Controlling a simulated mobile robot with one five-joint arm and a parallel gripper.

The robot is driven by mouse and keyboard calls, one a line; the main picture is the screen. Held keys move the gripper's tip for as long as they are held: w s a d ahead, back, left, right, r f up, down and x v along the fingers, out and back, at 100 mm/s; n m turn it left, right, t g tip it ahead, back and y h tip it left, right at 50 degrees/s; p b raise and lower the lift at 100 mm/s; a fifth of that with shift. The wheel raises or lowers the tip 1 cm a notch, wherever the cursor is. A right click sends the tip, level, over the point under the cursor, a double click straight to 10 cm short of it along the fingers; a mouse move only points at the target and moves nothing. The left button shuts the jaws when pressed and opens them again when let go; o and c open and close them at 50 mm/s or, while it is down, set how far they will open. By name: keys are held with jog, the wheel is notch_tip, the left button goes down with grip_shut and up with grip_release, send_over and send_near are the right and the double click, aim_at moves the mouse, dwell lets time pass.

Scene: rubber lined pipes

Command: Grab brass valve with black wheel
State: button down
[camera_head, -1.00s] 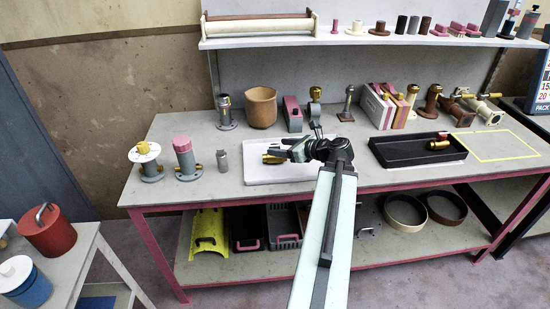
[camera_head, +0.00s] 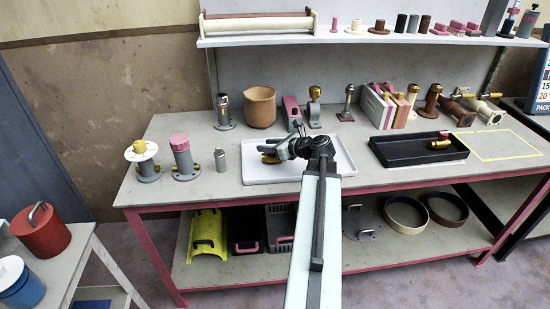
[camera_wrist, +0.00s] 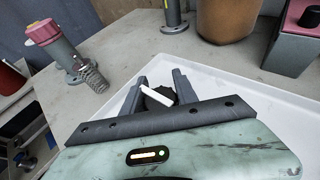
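The brass valve (camera_head: 268,158) sits on the white tray (camera_head: 252,174) on the bench, partly hidden by my gripper. In the wrist view its black wheel (camera_wrist: 158,99) shows between my fingers, with a white bar across it; the brass body is hidden there. My gripper (camera_wrist: 157,82) is open, with its two dark fingers apart on either side of the wheel. Whether they touch it cannot be told. In the head view my gripper (camera_head: 272,150) is low over the tray, at the valve.
A black tray (camera_head: 400,160) holding a brass fitting (camera_head: 440,144) lies to the right.

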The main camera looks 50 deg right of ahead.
dwell(0.3)
jog(key=shift+r+p, duration=0.5)
jog(key=shift+p, duration=0.05)
notch_tip(320, 180, up, 3)
jog(key=p, duration=0.3)
jog(key=s+d, duration=0.3)
jog(key=s, duration=0.4)
jog(key=s+d+r, duration=0.1)
jog(key=s+d, duration=0.3)
jog(key=s, duration=0.3)
jog(key=shift+s+p, duration=0.25)
jog(key=shift+p, duration=0.2)
